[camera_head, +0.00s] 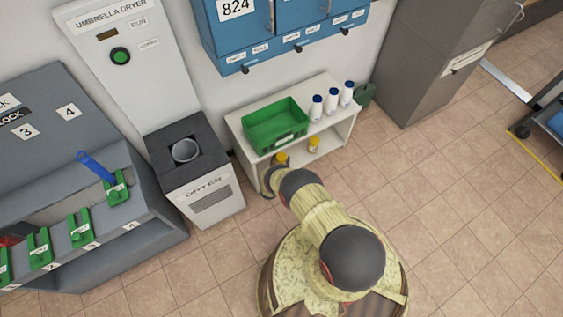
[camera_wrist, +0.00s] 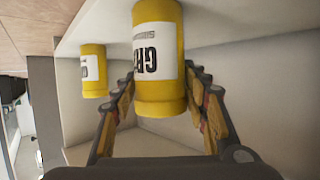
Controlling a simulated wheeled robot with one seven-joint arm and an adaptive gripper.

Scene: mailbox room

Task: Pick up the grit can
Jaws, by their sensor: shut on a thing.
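A yellow grit can (camera_wrist: 158,62) with a white label reading "GR..." is between the fingers of my gripper (camera_wrist: 161,88) in the wrist view. The fingers are shut on its sides. In the head view the can (camera_head: 281,158) shows only in part, at the lower opening of the white shelf (camera_head: 240,143), with my arm reaching in front of it. A second yellow can (camera_wrist: 93,70) stands apart to the left in the wrist view. In the head view it is the yellow can (camera_head: 314,144) to the right. I cannot tell whether the held can touches the shelf.
On the shelf top are a green crate (camera_head: 274,138) and several white bottles (camera_head: 331,102) with blue caps. The dryer (camera_head: 205,192) stands close on the left, a grey cabinet (camera_head: 420,70) on the right. Tiled floor (camera_head: 450,200) to the right is clear.

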